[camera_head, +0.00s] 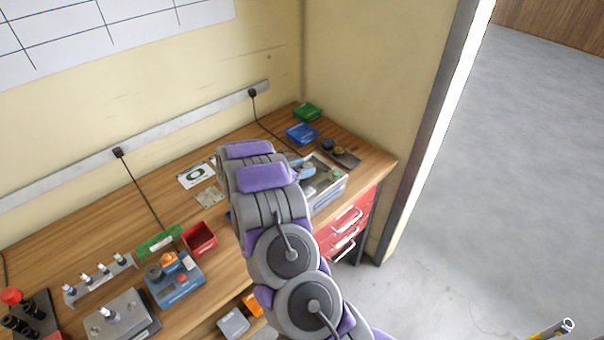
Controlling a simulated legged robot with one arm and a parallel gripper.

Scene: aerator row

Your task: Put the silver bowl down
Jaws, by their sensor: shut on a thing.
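My grey and purple arm reaches up over the workbench (215,255) in the head view. Its near links hide the far end, so I cannot make out my gripper or its fingers. I cannot make out a silver bowl anywhere; it may be hidden behind the arm.
A grey case (328,190) stands right of the arm, above red drawers (345,222). Blue (301,133) and green (308,112) bins stand at the back. A red bin (199,239) and blue device (174,282) stand left. Open floor (530,150) lies right, past the wall edge.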

